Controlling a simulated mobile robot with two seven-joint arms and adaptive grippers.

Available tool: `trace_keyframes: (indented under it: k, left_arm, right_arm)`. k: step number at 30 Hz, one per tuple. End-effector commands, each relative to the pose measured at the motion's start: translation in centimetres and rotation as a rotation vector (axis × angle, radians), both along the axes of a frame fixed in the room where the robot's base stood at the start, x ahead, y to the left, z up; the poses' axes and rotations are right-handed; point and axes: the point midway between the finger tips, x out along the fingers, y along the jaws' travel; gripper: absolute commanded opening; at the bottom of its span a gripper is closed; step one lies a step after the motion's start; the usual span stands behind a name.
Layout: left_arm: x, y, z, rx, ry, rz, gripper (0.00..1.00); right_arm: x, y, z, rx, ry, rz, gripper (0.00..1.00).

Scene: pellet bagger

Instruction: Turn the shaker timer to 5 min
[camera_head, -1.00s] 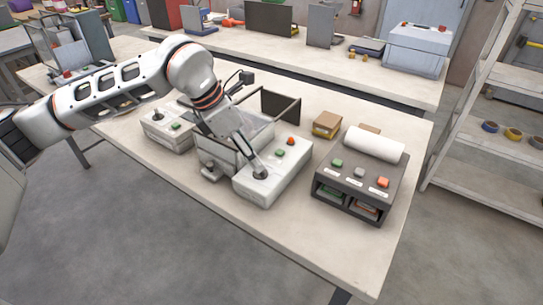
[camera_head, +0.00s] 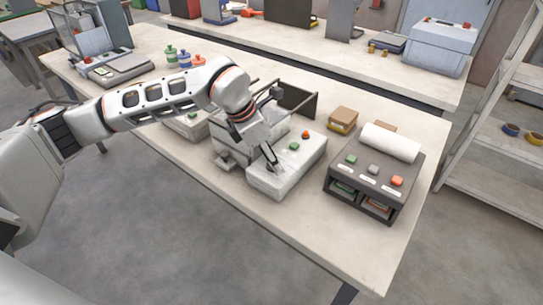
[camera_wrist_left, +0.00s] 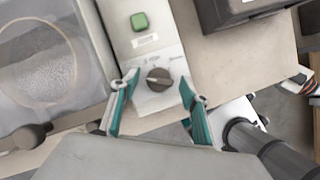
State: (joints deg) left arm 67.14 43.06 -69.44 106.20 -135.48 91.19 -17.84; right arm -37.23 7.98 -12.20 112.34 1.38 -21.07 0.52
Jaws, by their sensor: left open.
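The shaker's control box (camera_head: 290,172) is a light grey block on the bench with a green button, a red button and a dark timer knob (camera_wrist_left: 159,79). In the left wrist view, the knob sits on the light panel below the green button, with small printed marks around it that are too small to read. Its pointer lies roughly sideways. My left gripper (camera_wrist_left: 158,86) is open, with one teal-padded finger on each side of the knob and visible gaps between. In the head view, my left gripper (camera_head: 271,158) points down at the box and hides the knob. My right gripper is out of view.
A round sieve pan (camera_wrist_left: 40,75) under a clear cover lies left of the knob in the wrist view. A dark three-button unit (camera_head: 372,175) with a white roll stands to the right. Bare bench (camera_head: 320,235) lies in front. Shelves (camera_head: 500,150) stand at far right.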

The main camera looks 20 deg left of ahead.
Motion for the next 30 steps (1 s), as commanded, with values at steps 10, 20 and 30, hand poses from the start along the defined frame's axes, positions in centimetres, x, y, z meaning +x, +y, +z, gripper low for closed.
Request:
trace_keyframes:
  k: [10,20,30]
  left_arm:
    - [-0.01,0.00,0.02,0.000,0.000,0.000,0.07]
    - [0.05,0.06,0.04,0.000,0.000,-0.049,0.07]
    - [0.28,0.17,0.14,-0.001,-0.001,-0.286,0.07]
  right_arm:
    - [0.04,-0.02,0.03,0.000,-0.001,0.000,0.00]
    - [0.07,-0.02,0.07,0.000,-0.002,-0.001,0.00]
    - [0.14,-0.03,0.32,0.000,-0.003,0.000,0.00]
